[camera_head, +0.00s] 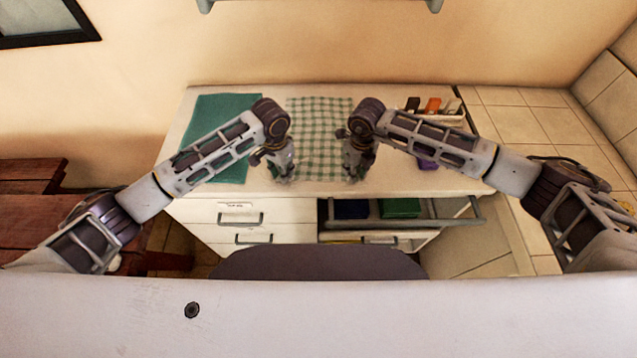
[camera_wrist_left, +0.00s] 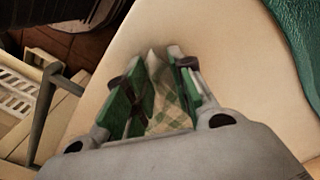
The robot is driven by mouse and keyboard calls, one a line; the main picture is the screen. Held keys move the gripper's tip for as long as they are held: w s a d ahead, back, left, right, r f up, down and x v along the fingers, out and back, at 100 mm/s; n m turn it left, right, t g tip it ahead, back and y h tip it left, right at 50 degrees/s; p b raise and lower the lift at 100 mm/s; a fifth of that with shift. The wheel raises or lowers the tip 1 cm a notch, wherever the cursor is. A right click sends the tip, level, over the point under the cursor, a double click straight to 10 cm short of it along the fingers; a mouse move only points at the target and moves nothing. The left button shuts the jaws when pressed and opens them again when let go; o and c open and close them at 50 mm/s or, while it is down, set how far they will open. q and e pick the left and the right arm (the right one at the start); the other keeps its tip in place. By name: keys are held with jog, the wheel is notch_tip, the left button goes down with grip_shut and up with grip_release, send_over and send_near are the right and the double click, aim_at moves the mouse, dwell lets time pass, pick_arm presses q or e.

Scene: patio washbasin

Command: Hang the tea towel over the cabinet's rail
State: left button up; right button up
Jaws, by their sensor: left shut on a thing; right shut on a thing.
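The tea towel (camera_head: 319,135) is green and white checked and lies spread on the white cabinet top between my two arms. My left gripper (camera_head: 284,177) is at its front left corner, shut on the cloth. In the left wrist view the checked cloth (camera_wrist_left: 168,100) shows between the fingers of that gripper (camera_wrist_left: 160,70). My right gripper (camera_head: 352,176) is at the towel's front right corner, shut on it, with its fingertips partly hard to make out. A grey rail (camera_head: 430,223) runs along the cabinet's front right, by an open drawer.
A plain teal cloth (camera_head: 213,135) lies at the left of the cabinet top (camera_head: 180,180). A holder (camera_head: 450,117) with several items and a purple thing (camera_head: 427,165) are at the right. The open drawer holds a green folded cloth (camera_head: 399,208) and a dark blue one (camera_head: 350,209).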

pick_arm(q)
jog(key=shift+s+a+f, duration=0.1)
jog(key=shift+f, duration=0.15)
grip_shut()
pick_arm(e)
jog(key=shift+d+f, duration=0.1)
jog(key=shift+f, duration=0.1)
grip_shut()
jog(key=shift+s, duration=0.1)
pick_arm(q)
jog(key=shift+r, duration=0.25)
pick_arm(e)
jog(key=shift+r, duration=0.2)
